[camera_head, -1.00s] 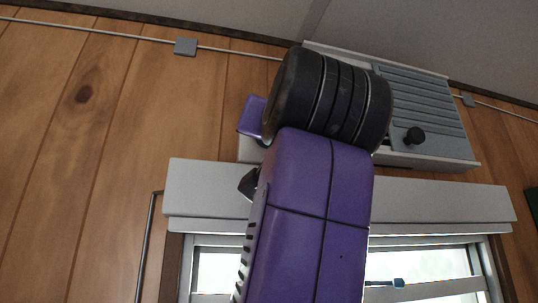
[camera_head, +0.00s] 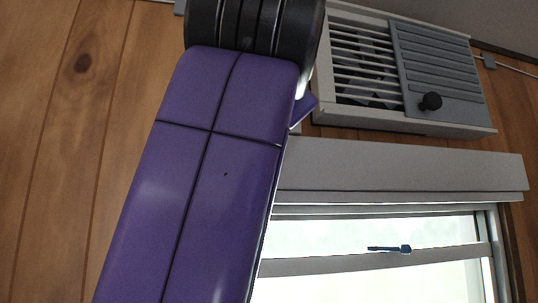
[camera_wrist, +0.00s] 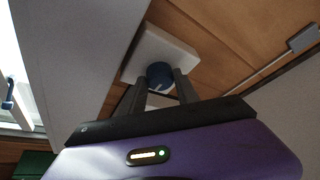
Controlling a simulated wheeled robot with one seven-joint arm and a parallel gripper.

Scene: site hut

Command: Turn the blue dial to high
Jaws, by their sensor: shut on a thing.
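The blue dial (camera_wrist: 159,76) sits on a white square wall plate (camera_wrist: 168,49) and shows in the wrist view. A pale pointer mark is on its face; the setting labels cannot be read. My gripper (camera_wrist: 161,88) has one finger at each side of the dial and is shut on it. In the head view my purple arm hides the gripper and the dial.
A white slatted vent (camera_head: 368,60) with a grey sliding cover and black knob (camera_head: 431,101) is at the upper right. Below it is a window with a blue handle (camera_head: 390,249). A grey box (camera_wrist: 303,38) on a cable is on the wooden wall.

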